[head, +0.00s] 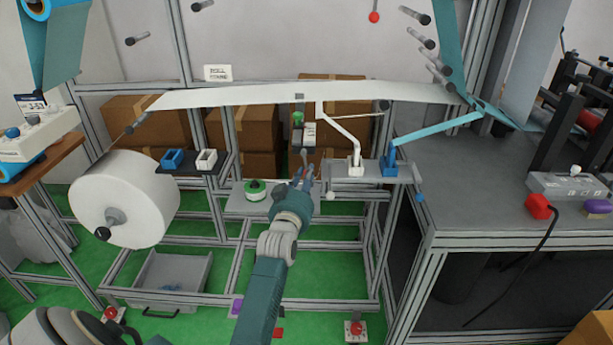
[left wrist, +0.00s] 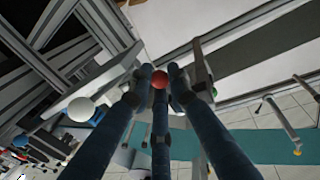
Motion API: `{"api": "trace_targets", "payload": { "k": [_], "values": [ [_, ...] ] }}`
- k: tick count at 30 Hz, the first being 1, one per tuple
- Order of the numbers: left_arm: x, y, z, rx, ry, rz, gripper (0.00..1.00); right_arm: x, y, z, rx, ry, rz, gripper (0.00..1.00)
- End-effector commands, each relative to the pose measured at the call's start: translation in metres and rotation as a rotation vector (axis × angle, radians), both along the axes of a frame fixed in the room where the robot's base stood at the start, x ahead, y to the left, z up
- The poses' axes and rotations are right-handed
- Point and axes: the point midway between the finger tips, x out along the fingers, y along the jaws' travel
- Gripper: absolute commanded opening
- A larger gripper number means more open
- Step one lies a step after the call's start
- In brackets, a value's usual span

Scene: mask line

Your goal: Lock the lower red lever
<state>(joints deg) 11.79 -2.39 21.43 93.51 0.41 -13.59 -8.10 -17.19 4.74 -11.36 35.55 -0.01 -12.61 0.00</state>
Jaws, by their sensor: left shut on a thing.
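My left gripper (head: 304,174) reaches into the middle of the frame in the head view, by the small shelf under the white web. In the left wrist view its dark blue fingers (left wrist: 160,74) close around a round red knob (left wrist: 160,80), the red lever's end. In the head view the fingers mostly hide this knob, and the lever's shaft cannot be made out. Another red ball knob (head: 374,17) hangs high up, well away from the gripper.
Right of the gripper are a white ball knob (head: 330,196) and a blue one (head: 420,197), below a white arm (head: 355,160) and a blue arm (head: 389,164). A green-and-white round piece (head: 255,190) sits left. The white web (head: 250,95) spans above; a large white roll (head: 125,200) stands left.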

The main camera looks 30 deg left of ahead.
Motion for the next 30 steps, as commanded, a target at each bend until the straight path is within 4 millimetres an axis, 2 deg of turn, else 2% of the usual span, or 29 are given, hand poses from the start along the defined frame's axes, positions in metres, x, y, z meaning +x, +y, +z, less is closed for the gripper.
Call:
{"api": "trace_targets", "payload": {
  "k": [7, 16, 17, 19, 20, 30],
  "values": [
    [-0.006, 0.008, 0.001, 0.132, 0.091, -0.002, 0.0, 0.001, 0.001, 0.029, 0.001, -0.001, 0.0, 0.41],
    [-0.007, 0.01, -0.005, 0.161, 0.108, -0.001, 0.0, 0.0, 0.004, 0.028, 0.005, 0.0, -0.001, 0.41],
    [-0.007, 0.01, -0.005, 0.161, 0.108, -0.001, 0.19, 0.0, 0.005, 0.028, 0.005, 0.0, -0.001, 0.41],
    [-0.007, 0.01, -0.005, 0.16, 0.108, -0.001, 0.33, 0.0, 0.005, 0.028, 0.006, 0.0, 0.001, 0.41],
    [-0.007, 0.01, -0.005, 0.16, 0.108, -0.001, 0.36, 0.0, 0.005, 0.028, 0.006, 0.0, 0.001, 0.41],
    [-0.01, 0.009, -0.003, 0.161, 0.104, -0.001, 0.36, 0.0, 0.002, 0.028, 0.002, 0.0, 0.002, 0.41]
  ]
}}
